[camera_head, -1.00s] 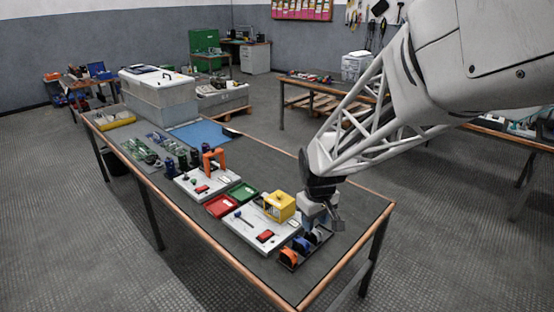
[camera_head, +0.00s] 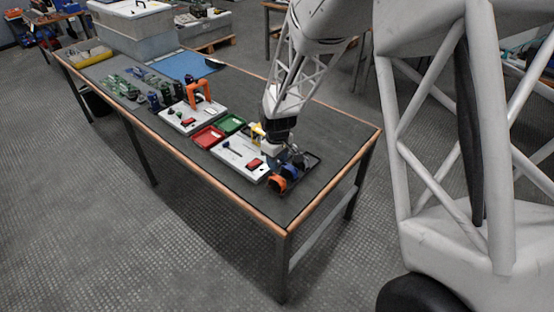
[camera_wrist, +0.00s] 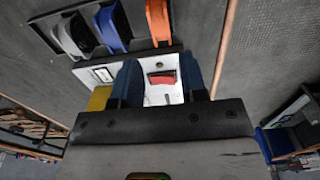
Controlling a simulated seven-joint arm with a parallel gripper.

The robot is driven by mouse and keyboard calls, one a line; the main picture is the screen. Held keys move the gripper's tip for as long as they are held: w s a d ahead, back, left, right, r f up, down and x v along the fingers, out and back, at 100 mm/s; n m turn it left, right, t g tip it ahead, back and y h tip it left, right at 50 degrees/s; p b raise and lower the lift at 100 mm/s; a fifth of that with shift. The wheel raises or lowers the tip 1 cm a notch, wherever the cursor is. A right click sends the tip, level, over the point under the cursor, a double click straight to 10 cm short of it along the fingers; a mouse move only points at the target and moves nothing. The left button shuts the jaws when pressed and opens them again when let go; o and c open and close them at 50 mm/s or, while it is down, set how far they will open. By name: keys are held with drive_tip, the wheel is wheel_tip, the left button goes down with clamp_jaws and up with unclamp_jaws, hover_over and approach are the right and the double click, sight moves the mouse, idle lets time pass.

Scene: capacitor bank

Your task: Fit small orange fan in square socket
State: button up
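The small orange fan (camera_head: 278,184) stands at the near end of a dark tray (camera_head: 310,159). In the wrist view the orange fan (camera_wrist: 158,20) is near the top, right of a blue one (camera_wrist: 112,28). My gripper (camera_wrist: 159,66) shows two blue fingers held apart, with nothing between them; the fan is beyond the fingertips. In the head view my gripper is above the tray area, its fingertips hard to make out. The white board (camera_head: 229,155) beside the tray carries a red part (camera_head: 254,164). I cannot clearly make out the square socket.
A yellow block (camera_head: 257,131) is partly hidden behind my gripper. Red (camera_head: 208,137) and green (camera_head: 231,124) trays and a second white board with an orange arch (camera_head: 198,90) lie farther left. The table's right end (camera_head: 340,150) is clear.

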sight(277, 178)
drive_tip(key=shift+f, duration=0.2)
drive_tip(key=shift+f, duration=4.25)
drive_tip(key=c, duration=0.6)
drive_tip(key=shift+c, duration=0.2)
drive_tip(key=shift+r, duration=0.15)
drive_tip(key=shift+r, duration=3.3)
